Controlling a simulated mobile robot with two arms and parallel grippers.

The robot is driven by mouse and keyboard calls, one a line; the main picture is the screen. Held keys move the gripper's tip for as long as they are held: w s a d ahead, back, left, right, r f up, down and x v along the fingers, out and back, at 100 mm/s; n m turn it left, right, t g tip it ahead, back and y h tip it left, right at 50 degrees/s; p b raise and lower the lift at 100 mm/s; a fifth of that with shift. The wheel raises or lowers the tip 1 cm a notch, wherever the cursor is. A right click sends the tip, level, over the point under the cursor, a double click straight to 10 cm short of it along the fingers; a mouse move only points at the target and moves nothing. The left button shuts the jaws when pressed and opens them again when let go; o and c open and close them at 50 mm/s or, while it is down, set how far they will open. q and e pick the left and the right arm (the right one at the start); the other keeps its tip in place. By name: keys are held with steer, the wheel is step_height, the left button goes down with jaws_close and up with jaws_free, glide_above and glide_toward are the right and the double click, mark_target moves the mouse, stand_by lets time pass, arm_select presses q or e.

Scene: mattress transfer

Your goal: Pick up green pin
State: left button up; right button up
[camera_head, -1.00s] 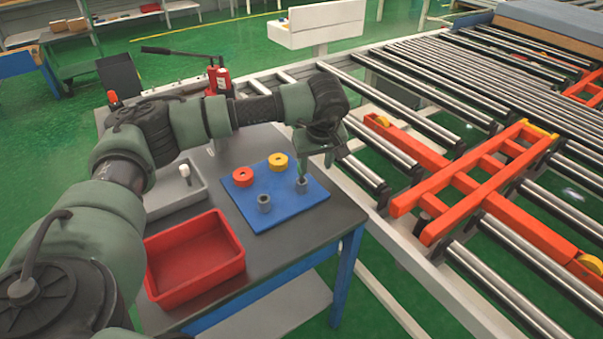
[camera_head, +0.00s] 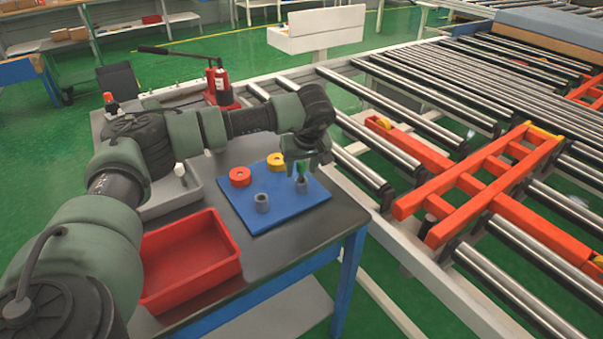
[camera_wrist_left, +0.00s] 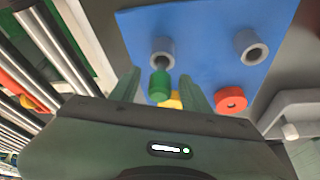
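The green pin (camera_head: 301,170) stands at the right grey ring socket (camera_head: 301,185) on the blue board (camera_head: 245,205). In the left wrist view the green pin (camera_wrist_left: 159,84) shows between my two fingers, with a gap on each side. My left gripper (camera_head: 303,168) is over that socket with its fingers pointing down. It also shows in the wrist view (camera_wrist_left: 160,88), open and empty. How deep the pin sits in the socket (camera_wrist_left: 162,50) is hard to tell. My right gripper is out of view.
A second grey socket (camera_head: 262,203), a red ring (camera_head: 240,176) and a yellow ring (camera_head: 276,161) sit on the board. A red bin (camera_head: 190,290) and a grey tray (camera_head: 165,205) stand to the left. A roller conveyor (camera_head: 450,110) lies to the right.

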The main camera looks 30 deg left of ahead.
arm_select(q)
jaws_close()
steer(key=shift+r, duration=0.1)
